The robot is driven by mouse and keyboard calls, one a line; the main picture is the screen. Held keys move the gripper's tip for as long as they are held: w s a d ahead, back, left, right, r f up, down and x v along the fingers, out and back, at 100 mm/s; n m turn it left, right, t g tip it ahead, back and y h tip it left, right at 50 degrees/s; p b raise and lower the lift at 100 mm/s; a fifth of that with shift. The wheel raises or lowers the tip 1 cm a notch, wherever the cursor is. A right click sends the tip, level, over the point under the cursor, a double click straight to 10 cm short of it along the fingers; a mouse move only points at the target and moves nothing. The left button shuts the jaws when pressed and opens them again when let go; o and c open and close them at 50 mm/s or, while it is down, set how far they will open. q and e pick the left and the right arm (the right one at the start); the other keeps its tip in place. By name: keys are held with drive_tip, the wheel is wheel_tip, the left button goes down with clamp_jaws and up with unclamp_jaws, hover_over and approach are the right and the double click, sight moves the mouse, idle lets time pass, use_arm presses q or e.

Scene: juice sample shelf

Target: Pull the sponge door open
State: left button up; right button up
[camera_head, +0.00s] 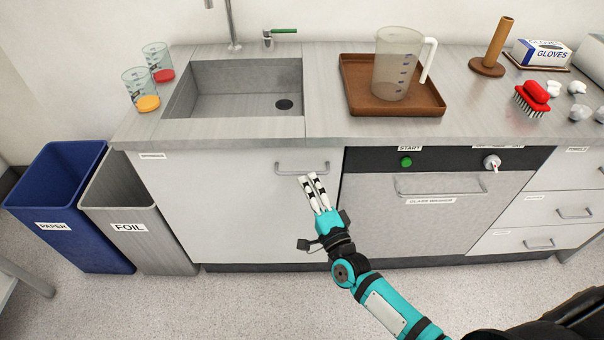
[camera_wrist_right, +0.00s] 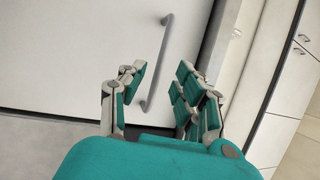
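The sponge door (camera_head: 215,200) is the pale cabinet front under the sink, closed, with a small label at its top left. Its bar handle (camera_head: 302,168) lies level near the top right corner. My right gripper (camera_head: 309,178) is just in front of and slightly below the handle. In the right wrist view, the handle (camera_wrist_right: 156,65) runs between the two spread fingers, which do not close on it. The right gripper is open and empty. Whether a fingertip touches the handle cannot be told. My left gripper is not in view.
The dishwasher front (camera_head: 425,215) with its own handle is right of the door. The foil bin (camera_head: 135,220) and blue paper bin (camera_head: 65,205) stand at left. The counter above holds cups and a brown tray (camera_head: 420,108). The floor before the door is clear except for my arm.

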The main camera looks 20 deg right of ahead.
sight(302, 174)
drive_tip(key=shift+x, duration=2.35)
clamp_jaws()
